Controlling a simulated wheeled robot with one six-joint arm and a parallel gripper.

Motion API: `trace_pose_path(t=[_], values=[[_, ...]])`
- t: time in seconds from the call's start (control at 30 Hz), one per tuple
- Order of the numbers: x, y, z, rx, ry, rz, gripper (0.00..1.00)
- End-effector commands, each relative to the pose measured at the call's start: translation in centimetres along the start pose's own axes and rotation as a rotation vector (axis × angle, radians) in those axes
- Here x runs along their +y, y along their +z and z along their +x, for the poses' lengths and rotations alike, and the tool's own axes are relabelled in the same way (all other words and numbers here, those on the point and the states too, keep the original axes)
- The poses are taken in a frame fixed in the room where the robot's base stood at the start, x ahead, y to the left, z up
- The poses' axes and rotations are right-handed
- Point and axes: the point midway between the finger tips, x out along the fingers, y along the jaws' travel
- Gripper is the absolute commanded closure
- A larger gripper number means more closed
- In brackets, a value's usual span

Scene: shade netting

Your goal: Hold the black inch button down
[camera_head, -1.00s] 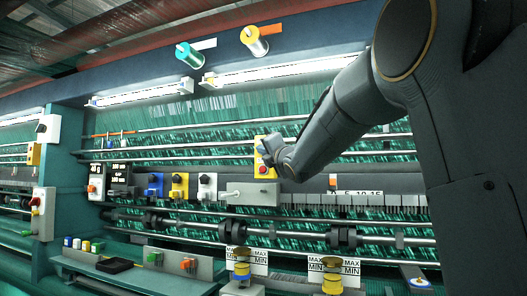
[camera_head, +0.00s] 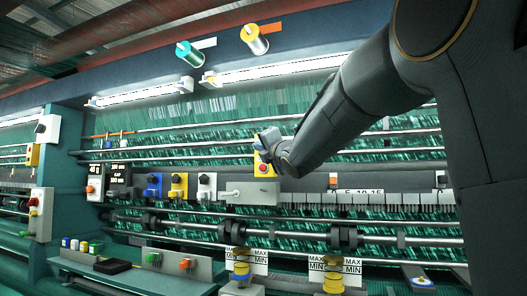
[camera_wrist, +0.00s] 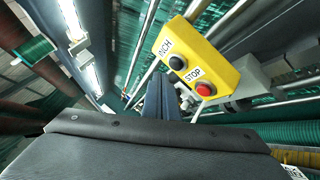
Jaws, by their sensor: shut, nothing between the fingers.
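A yellow control box (camera_wrist: 212,65) carries the black inch button (camera_wrist: 177,62), labelled INCH, and a red stop button (camera_wrist: 204,89), labelled STOP. In the wrist view it lies right of and beyond my gripper (camera_wrist: 159,80), whose dark fingers are shut and empty. The black button is fully visible, with a gap between it and the fingertips. In the head view, the box (camera_head: 263,168) is partly behind my gripper (camera_head: 268,142). Its red button shows there, while the black button is hidden.
A grey box with a lever (camera_head: 250,192) sits just below the yellow box. Knobbed blue (camera_head: 154,184) and yellow (camera_head: 178,186) boxes stand to its left. Horizontal bars and green netting fill the machine front behind.

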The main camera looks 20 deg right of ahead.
Motion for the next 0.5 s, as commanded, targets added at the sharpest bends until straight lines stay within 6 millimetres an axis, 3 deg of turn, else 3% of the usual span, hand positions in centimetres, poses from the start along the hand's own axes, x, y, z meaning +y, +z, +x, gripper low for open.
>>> trace_pose_path(t=[0.5], values=[[2.0,-2.2,-2.9,0.000,0.001,-0.001,1.00]])
